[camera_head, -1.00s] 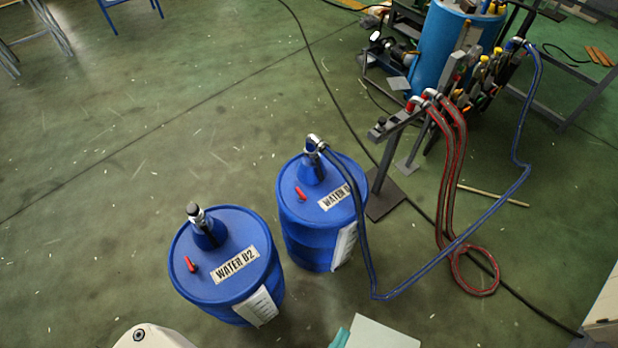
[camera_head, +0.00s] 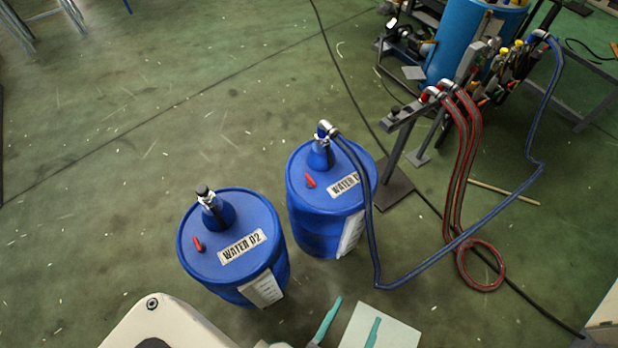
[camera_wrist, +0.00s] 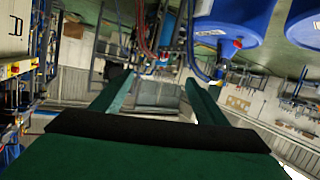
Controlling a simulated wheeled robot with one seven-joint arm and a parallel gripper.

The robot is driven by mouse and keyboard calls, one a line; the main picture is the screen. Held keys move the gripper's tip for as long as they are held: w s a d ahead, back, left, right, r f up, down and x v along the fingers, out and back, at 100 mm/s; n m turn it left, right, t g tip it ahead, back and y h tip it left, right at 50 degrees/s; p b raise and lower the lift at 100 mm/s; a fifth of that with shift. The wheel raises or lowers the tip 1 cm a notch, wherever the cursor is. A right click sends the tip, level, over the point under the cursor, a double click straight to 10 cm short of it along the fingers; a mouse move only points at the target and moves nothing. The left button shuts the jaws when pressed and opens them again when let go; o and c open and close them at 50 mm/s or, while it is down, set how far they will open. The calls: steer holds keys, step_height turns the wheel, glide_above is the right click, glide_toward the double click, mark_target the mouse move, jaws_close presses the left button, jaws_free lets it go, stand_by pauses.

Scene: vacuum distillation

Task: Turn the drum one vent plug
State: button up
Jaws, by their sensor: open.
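Two blue drums stand on the floor in the head view. The right drum (camera_head: 325,225), its label partly hidden by a hose, has a red vent plug (camera_head: 309,180) on its lid. The left drum (camera_head: 235,280), labelled WATER 02, has a similar red plug (camera_head: 197,244). My gripper (camera_head: 350,318) is at the bottom edge, its teal fingers apart and empty, in front of the drums and touching neither. In the wrist view my open gripper (camera_wrist: 160,84) has nothing between its fingers. That tilted view shows a blue drum (camera_wrist: 218,22) with a red plug (camera_wrist: 238,43); which drum is unclear.
A dark blue hose (camera_head: 368,240) runs from the right drum's neck fitting. Red hoses (camera_head: 462,170) loop to the floor beside a metal stand (camera_head: 395,190). A blue tank (camera_head: 470,45) with equipment stands behind. Floor left of the drums is clear.

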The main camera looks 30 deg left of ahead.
steer(key=w+d+f+n+h, duration=0.1)
steer(key=w+d+f, duration=0.2)
steer(key=w, duration=0.9)
steer(key=w+d+f+n+h, duration=0.1)
steer(key=w+d+f, duration=0.2)
steer(key=w, duration=0.8)
steer(key=w+a+r+m+g+h, duration=0.1)
steer(key=w+a+r+m+h, duration=0.15)
steer(key=w, duration=0.65)
steer(key=w+a+r+m+g+h, duration=0.1)
steer(key=w+a+m, duration=0.15)
steer(key=w, duration=0.75)
steer(key=m+g+y, duration=0.3)
steer(key=g, duration=0.6)
glide_toward(310, 179)
steer(key=x, duration=0.8)
steer(key=shift+w+f, duration=0.15)
steer(key=shift+f, duration=0.05)
